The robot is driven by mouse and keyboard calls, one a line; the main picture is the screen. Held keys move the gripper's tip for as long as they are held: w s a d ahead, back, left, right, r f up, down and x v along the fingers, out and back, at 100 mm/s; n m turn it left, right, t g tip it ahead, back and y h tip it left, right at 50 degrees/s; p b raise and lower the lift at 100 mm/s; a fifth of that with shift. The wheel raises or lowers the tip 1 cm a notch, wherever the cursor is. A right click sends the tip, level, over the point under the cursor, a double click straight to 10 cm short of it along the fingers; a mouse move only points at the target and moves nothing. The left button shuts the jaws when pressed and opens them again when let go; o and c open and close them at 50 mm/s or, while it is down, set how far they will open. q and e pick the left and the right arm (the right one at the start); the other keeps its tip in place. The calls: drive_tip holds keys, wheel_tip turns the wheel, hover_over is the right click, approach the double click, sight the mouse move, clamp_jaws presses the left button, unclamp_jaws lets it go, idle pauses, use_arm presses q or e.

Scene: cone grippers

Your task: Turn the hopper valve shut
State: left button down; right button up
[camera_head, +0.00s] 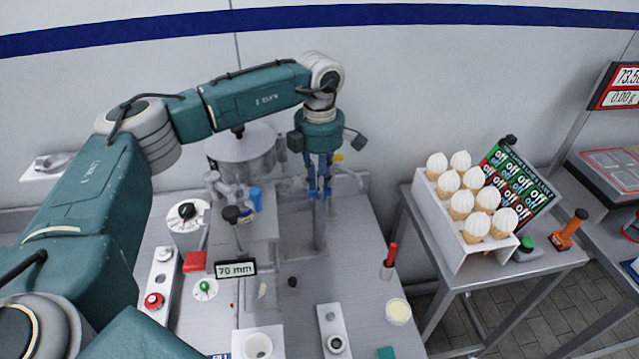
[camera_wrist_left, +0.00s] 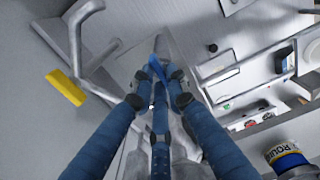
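The grey round hopper-like vessel (camera_head: 240,148) stands left of the gripper. My right gripper is out of view.
A blue cup-like part (camera_head: 255,198) and a "70 mm" sign (camera_head: 235,268) stand left of the post. A red-handled tool (camera_head: 390,255) and a cream-filled cup (camera_head: 397,312) are at the right. A rack of cones (camera_head: 466,215) stands on a side table.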

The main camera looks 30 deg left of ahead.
use_arm(q)
drive_tip(key=shift+m+b, duration=0.35)
drive_tip(key=shift+m, duration=0.05)
drive_tip(key=shift+w+d+m+b, duration=0.1)
drive_tip(key=shift+m+b, duration=0.65)
drive_tip(key=shift+m, duration=0.25)
drive_tip(key=m+b, duration=0.1)
drive_tip(key=m, duration=0.1)
drive_tip(key=shift+m, duration=0.4)
drive_tip(key=m+b, duration=0.1)
drive_tip(key=m, duration=0.1)
drive_tip(key=shift+d+m, duration=0.1)
drive_tip(key=shift+m, duration=0.3)
drive_tip(key=m+b, duration=0.1)
drive_tip(key=m, duration=0.4)
drive_tip(key=shift+d+r, duration=0.1)
drive_tip(key=m+b, duration=0.1)
drive_tip(key=m, duration=0.3)
drive_tip(key=shift+r+m, duration=0.1)
drive_tip(key=shift+m, duration=0.3)
